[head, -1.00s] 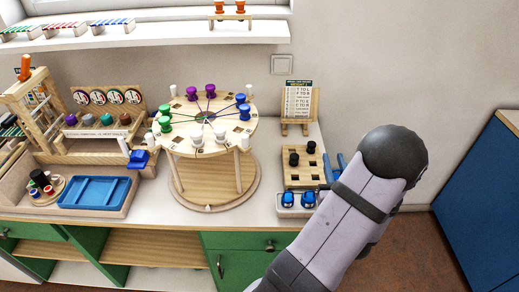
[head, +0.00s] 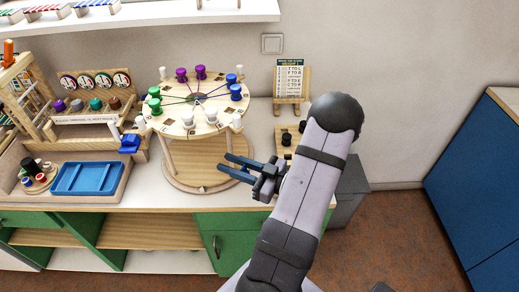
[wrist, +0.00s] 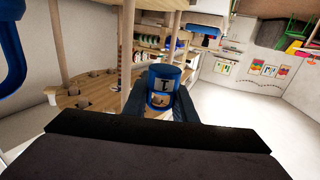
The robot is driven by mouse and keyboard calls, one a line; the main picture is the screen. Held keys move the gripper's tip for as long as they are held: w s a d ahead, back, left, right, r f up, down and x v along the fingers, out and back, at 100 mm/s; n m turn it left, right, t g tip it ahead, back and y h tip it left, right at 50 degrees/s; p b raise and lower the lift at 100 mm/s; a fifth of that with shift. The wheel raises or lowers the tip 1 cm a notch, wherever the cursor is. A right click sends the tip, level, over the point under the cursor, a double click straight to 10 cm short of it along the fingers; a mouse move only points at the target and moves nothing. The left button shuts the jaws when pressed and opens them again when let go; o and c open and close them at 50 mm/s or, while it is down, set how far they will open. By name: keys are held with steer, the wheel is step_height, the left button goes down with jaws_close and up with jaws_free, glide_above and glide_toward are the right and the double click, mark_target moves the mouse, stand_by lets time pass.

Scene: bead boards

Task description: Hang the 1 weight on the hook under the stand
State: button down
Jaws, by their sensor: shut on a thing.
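My gripper (head: 238,168) reaches in from the right, its blue fingers level beside the lower part of the round wooden stand (head: 208,116). In the wrist view my gripper (wrist: 158,108) is shut on a blue cylindrical weight (wrist: 165,77) with a pale label and a dark mark. I cannot make the weight out in the head view. A blue curved bar (wrist: 12,50), possibly the hook, shows at the left edge of the wrist view, apart from the weight. No hook under the stand's top is clear in the head view.
Spools ring the stand's top, and wooden legs (head: 171,155) rise from its round base (head: 205,172). A blue tray (head: 90,178) lies left. A card on an easel (head: 289,80) and a peg board (head: 283,135), partly hidden by my arm, stand right.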

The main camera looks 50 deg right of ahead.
steer(key=w+a+m+g+h+b, duration=0.1)
steer(key=w+m+g+h+b, duration=0.3)
steer(key=w+m+h, duration=0.8)
steer(key=shift+w+f+m+h+b, duration=0.4)
steer(key=shift+w+h, duration=0.6)
steer(key=shift+h, duration=2.2)
steer(key=shift+d, duration=0.1)
steer(key=f+b+x, duration=0.1)
steer(key=x, duration=0.9)
steer(key=shift+f+b, duration=0.3)
steer(key=shift+b, duration=0.05)
